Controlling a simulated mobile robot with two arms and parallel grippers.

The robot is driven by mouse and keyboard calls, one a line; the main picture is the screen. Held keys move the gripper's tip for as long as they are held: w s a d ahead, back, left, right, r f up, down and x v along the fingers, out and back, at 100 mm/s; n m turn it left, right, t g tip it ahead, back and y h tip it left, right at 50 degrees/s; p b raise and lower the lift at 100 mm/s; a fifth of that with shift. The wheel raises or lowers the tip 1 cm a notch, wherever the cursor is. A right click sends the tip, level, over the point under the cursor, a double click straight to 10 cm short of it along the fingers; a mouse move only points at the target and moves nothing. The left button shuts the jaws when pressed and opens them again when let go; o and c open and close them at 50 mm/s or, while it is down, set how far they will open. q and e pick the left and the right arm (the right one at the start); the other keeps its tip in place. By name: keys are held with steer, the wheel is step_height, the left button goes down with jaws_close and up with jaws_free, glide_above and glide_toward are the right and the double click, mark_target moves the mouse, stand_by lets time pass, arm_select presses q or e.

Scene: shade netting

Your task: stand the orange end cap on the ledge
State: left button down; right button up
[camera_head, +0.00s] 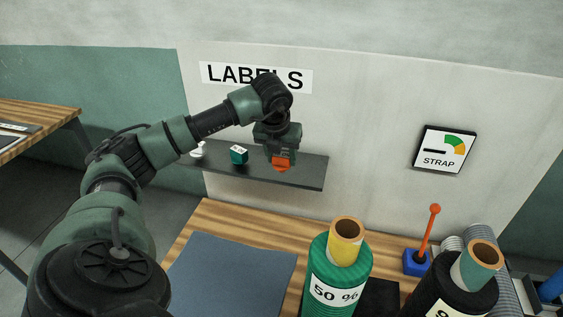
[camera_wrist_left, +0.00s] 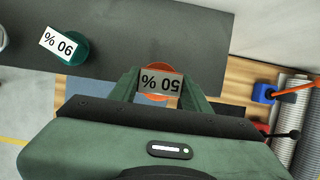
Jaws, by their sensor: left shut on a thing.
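The orange end cap (camera_head: 281,163) is held by my left gripper (camera_head: 279,154). In the left wrist view the end cap (camera_wrist_left: 161,68) shows a label reading "50 %" between the two fingers (camera_wrist_left: 160,88). The ledge (camera_head: 300,173) is a dark grey shelf on the wall below the "LABELS" sign. In the head view the cap appears in front of the ledge's right part; whether it touches the ledge cannot be told. The ledge (camera_wrist_left: 190,35) also shows behind the cap in the left wrist view. My right gripper is not in view.
A green cap (camera_head: 239,155) labelled "90 %" and a white item (camera_head: 197,149) stand on the ledge's left part. Below are a wooden table (camera_head: 213,222), a blue-grey mat (camera_head: 232,262), a green roll (camera_head: 334,270) and a black roll (camera_head: 455,295). The ledge's right part looks clear.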

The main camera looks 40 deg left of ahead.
mark_target(282, 165)
arm_select(q)
step_height(282, 165, down, 3)
steer(key=shift+r+p, duration=0.1)
steer(key=shift+p, duration=0.2)
steer(key=shift+f+b, duration=0.2)
steer(key=shift+b, duration=0.1)
steer(key=c, duration=0.7)
jaws_free()
steer(key=shift+r, duration=0.15)
steer(key=shift+r+p, duration=0.2)
steer(key=shift+p, duration=0.1)
steer(key=shift+b+v, duration=1.95)
steer(key=shift+v, duration=3.95)
